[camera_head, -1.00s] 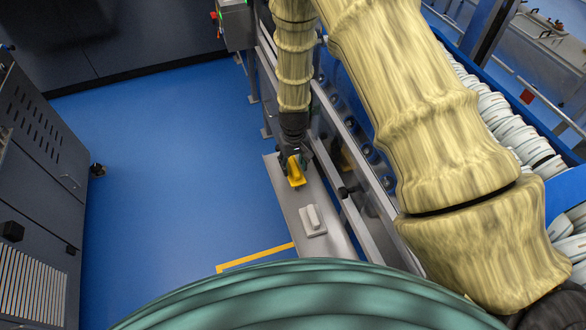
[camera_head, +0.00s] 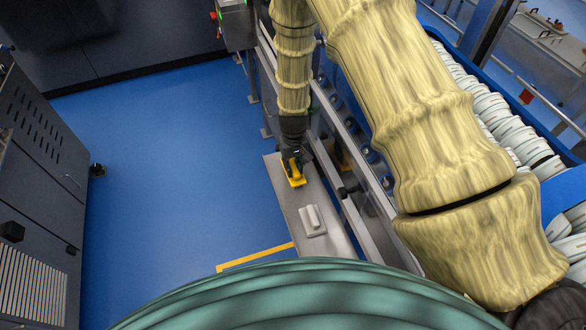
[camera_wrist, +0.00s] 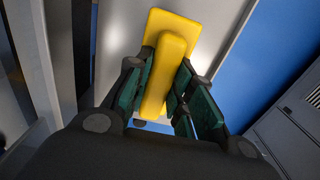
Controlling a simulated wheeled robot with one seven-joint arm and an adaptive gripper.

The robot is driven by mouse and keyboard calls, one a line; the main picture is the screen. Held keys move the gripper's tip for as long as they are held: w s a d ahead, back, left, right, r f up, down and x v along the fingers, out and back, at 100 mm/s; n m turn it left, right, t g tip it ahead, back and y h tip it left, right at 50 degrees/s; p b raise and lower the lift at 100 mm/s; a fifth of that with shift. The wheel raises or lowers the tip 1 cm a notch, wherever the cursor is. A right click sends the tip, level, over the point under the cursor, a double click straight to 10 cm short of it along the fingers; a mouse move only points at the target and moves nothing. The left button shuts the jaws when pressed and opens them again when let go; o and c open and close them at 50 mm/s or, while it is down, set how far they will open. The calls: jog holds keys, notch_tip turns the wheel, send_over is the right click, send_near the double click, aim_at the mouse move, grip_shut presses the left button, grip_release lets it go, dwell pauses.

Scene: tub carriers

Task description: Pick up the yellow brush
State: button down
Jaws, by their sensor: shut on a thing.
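The yellow brush (camera_head: 296,181) is at the far part of a narrow grey shelf (camera_head: 288,205) in the head view. In the wrist view the yellow brush (camera_wrist: 163,70) shows its block and raised handle between the dark green finger pads. My gripper (camera_head: 291,160) reaches down from above and is shut on the handle; it also shows in the wrist view (camera_wrist: 155,95). Whether the brush still touches the shelf cannot be told. A white brush-shaped block (camera_head: 312,219) lies on the shelf nearer the camera.
A metal conveyor frame with rollers (camera_head: 350,150) runs along the right of the shelf. White tubs (camera_head: 500,115) fill a blue channel farther right. Blue floor (camera_head: 165,170) is open on the left, with a grey cabinet (camera_head: 40,160) beyond.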

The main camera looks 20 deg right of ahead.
aim_at(293, 165)
jog(key=shift+r, duration=0.1)
jog(key=shift+r+b, duration=1.45)
jog(key=shift+r, duration=3.5)
